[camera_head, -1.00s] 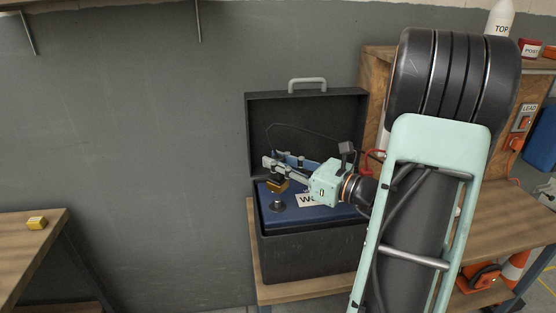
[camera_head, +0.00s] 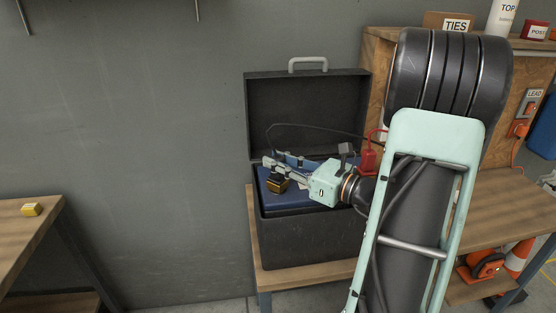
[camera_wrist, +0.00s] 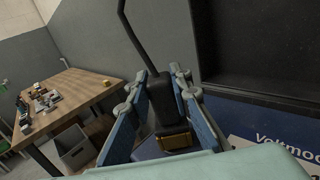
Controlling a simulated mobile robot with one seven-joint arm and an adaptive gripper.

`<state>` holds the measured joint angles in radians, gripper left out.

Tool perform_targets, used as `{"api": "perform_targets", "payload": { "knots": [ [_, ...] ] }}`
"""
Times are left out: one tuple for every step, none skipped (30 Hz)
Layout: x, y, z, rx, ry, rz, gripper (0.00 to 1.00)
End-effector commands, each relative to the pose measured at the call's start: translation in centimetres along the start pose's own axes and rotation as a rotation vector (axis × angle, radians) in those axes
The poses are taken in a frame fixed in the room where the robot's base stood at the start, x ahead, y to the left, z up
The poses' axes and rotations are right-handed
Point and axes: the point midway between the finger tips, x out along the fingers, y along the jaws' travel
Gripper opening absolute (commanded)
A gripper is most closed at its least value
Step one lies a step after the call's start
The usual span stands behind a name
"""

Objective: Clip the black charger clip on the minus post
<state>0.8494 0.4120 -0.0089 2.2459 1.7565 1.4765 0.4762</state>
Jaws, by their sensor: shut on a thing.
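The black charger clip (camera_wrist: 163,100) is held between the two blue-padded fingers of my gripper (camera_wrist: 160,88) in the wrist view. Its brass jaws (camera_wrist: 177,138) point down towards the blue battery (camera_wrist: 240,135), and its lead runs up. In the head view my gripper (camera_head: 283,164) is over the left part of the battery (camera_head: 310,190), with the brass jaws (camera_head: 277,185) low at its top. The minus post does not show; the clip and gripper cover that area. I cannot tell whether the jaws are around the post.
The battery sits in a black box (camera_head: 310,235) with its lid (camera_head: 300,105) open behind. A red clip (camera_head: 369,161) is at the box's right, beside my arm. A wooden bench (camera_head: 300,278) carries the box. Another table (camera_head: 25,235) stands at left.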

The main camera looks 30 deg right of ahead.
Motion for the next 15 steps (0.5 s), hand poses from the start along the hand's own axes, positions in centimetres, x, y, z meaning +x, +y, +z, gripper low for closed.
{"api": "perform_targets", "payload": {
  "knots": [
    [0.01,0.00,-0.22,0.000,-0.001,0.000,0.00],
    [0.01,0.00,-0.26,0.000,-0.001,0.000,0.00],
    [0.01,0.00,-0.28,-0.001,-0.001,0.000,0.00],
    [0.01,0.00,-0.29,-0.001,-0.001,0.000,0.00],
    [0.01,0.00,-0.29,-0.001,-0.001,0.000,0.00],
    [0.01,0.00,-0.28,-0.001,-0.001,0.000,0.00],
    [0.01,0.00,-0.27,-0.001,-0.001,0.000,0.00],
    [0.01,0.00,-0.26,-0.001,-0.001,0.000,0.00],
    [0.01,0.00,-0.25,-0.001,-0.001,0.000,0.00],
    [0.01,0.00,-0.25,-0.001,-0.001,0.000,0.00],
    [0.00,0.00,-0.25,-0.001,-0.001,0.000,0.00],
    [0.01,0.00,-0.25,-0.001,-0.001,0.000,0.23],
    [0.00,0.00,-0.25,-0.001,-0.001,0.000,0.27],
    [0.01,0.00,-0.25,-0.001,-0.001,0.000,0.30],
    [0.01,0.00,-0.25,-0.001,-0.001,0.000,0.34]
  ]
}}
